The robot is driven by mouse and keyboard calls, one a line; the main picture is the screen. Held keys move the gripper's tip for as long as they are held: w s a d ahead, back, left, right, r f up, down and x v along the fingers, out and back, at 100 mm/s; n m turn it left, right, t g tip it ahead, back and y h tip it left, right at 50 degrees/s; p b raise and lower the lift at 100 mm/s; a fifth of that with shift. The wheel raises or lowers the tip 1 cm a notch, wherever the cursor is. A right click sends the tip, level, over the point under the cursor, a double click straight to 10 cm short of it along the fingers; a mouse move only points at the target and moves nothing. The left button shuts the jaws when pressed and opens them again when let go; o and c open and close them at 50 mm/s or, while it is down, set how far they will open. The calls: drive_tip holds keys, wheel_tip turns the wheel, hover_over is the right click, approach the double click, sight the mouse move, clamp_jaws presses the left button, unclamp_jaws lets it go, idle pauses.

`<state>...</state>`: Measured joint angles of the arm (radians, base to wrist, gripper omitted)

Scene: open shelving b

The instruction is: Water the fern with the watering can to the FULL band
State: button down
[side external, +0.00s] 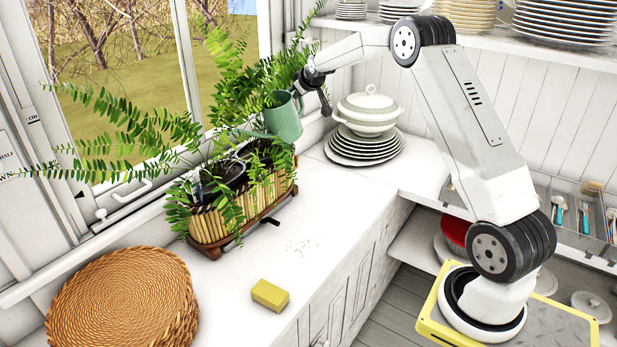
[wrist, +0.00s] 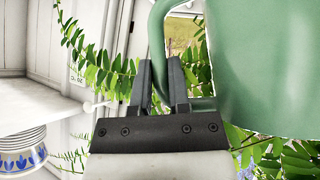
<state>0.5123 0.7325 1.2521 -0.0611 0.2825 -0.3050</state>
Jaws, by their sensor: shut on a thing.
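The green watering can (side external: 284,118) is held in the air at the right end of the fern planter in the side external view. It looks tilted toward the plant. In the wrist view the can (wrist: 268,70) fills the right side, with its handle at my fingers. My gripper (wrist: 162,92) is shut on the can's handle. The fern (side external: 130,140) grows from a bamboo-sided planter (side external: 212,222) on the counter by the window. I cannot make out a FULL band or any flowing water.
A white tureen on stacked plates (side external: 362,150) stands right of the can. A yellow sponge (side external: 269,295) and a woven basket (side external: 120,300) lie on the counter (side external: 310,215). The front middle counter is mostly clear. Plate stacks line the upper shelf (side external: 540,45).

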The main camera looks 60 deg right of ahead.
drive_tip(key=shift+d, duration=0.3)
drive_tip(key=shift+s+d+f+m+y, duration=0.1)
drive_tip(key=shift+d+f+m+y, duration=0.6)
drive_tip(key=shift+d+f+y, duration=0.65)
drive_tip(key=shift+a, duration=0.1)
drive_tip(key=shift+r, duration=0.1)
drive_tip(key=shift+r, duration=2.9)
drive_tip(key=shift+a, duration=0.15)
